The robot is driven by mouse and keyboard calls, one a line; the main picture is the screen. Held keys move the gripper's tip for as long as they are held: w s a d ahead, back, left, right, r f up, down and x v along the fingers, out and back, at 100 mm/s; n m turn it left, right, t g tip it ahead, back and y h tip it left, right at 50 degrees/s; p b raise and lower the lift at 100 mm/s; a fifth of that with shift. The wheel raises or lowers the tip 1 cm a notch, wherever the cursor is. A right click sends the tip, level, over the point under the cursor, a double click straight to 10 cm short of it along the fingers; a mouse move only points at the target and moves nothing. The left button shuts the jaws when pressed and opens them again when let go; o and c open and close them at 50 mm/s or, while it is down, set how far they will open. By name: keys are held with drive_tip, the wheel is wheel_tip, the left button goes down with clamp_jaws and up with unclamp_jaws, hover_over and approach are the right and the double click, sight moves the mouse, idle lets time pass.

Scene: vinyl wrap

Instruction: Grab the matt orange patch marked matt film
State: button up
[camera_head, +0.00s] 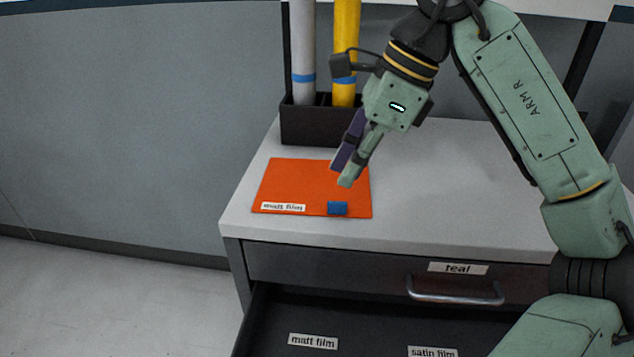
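The matt orange patch (285,183) lies flat on the white top of the cabinet, near its front left corner. A white label reading "matt film" (283,207) is on its front left part, and a small blue tab (337,208) is at its front edge. My gripper (341,177) points down over the right part of the patch. One finger looks green and the other dark purple. They overlap in this view, so the gap between them and their height above the patch are unclear. They hide a little of the patch.
A dark holder (309,125) with a grey roll (303,50) and a yellow roll (345,25) stands behind the patch. Below, a drawer labelled "teal" (458,268) is shut. A lower drawer (375,335) is open, with "matt film" and "satin film" labels. The cabinet top (470,190) is clear at right.

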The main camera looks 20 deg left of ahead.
sight(334, 202)
drive_tip(key=shift+d+p+x, duration=0.1)
drive_tip(key=shift+p+x, duration=0.15)
drive_tip(key=shift+x, duration=1.25)
drive_tip(key=shift+d+p+x, duration=0.15)
drive_tip(key=shift+p+x, duration=0.05)
drive_tip(key=shift+x, duration=1.3)
drive_tip(key=shift+f, duration=0.1)
drive_tip(key=shift+c, duration=0.5)
clamp_jaws()
